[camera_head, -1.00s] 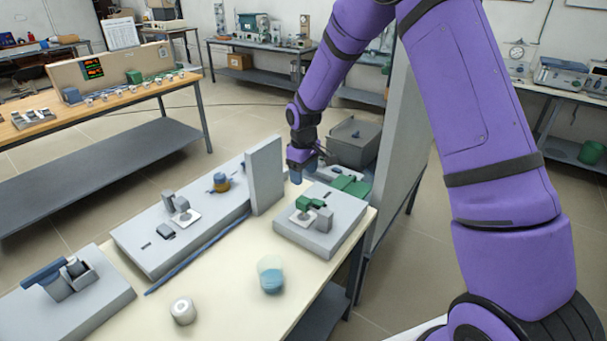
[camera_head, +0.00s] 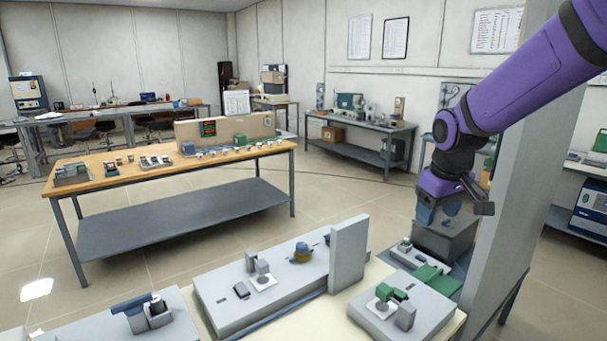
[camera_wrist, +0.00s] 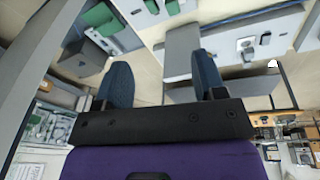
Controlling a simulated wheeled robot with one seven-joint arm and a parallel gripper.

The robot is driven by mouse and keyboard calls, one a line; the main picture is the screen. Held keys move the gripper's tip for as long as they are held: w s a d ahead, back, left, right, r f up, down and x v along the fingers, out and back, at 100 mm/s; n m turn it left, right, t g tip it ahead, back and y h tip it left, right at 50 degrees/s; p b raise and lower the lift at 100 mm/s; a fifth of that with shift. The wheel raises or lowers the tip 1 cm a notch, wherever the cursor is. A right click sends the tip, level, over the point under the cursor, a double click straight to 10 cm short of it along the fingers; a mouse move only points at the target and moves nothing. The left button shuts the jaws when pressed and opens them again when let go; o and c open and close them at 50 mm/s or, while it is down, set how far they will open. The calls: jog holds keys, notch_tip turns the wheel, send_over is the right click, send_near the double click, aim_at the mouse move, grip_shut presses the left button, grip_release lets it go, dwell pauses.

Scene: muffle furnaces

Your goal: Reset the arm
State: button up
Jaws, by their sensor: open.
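My purple arm reaches in from the upper right in the head view, and my gripper (camera_head: 440,212) hangs at its end, above the right side of the near bench. In the wrist view my gripper (camera_wrist: 162,80) shows two dark blue fingers set wide apart with nothing between them. It is open and empty. No muffle furnace can be clearly made out.
Below stands the cream bench (camera_head: 310,325) with a long grey block (camera_head: 220,300), an upright grey panel (camera_head: 348,255) and a grey block with green parts (camera_head: 425,320). A tall grey partition (camera_head: 520,160) stands right of my gripper. A wooden table (camera_head: 110,180) stands behind.

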jog(key=s+d+r+m+t, duration=0.1)
jog(key=s+r, duration=0.3)
jog(key=s, duration=0.8)
jog(key=s+d+r+m+t, duration=0.2)
jog(key=s+r, duration=0.3)
jog(key=s, duration=0.8)
jog(key=shift+s+m, duration=0.15)
jog(key=shift+m, duration=0.45)
